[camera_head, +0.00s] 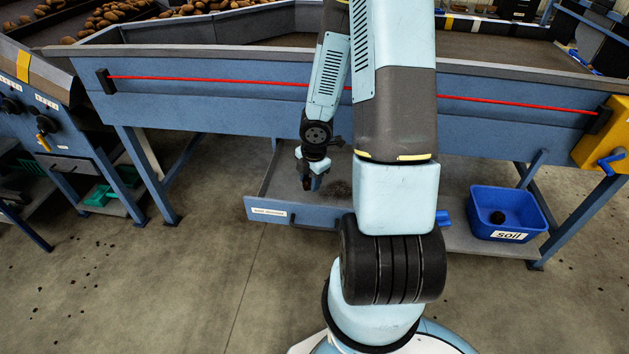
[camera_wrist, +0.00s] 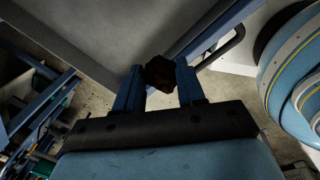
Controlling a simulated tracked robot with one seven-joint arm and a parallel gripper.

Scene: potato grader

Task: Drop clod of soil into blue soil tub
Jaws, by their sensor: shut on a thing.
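My gripper (camera_head: 312,182) hangs low over the pulled-out grey tray under the grader, left of my arm's thick links. In the wrist view, my gripper (camera_wrist: 159,68) is shut on a dark brown clod of soil (camera_wrist: 160,74), held between the fingertips. In the head view the clod is small and dark at the fingertips. The blue soil tub (camera_head: 479,222), with a white "soil" label, stands on the low shelf at the right, well apart from my gripper. A dark lump (camera_head: 497,217) lies in it.
The tray (camera_head: 268,213) has a blue front, and dark loose soil (camera_head: 340,188) lies inside it. The grader's blue side wall (camera_head: 220,92) with a red line runs above. A leg (camera_head: 590,205) stands right of the tub.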

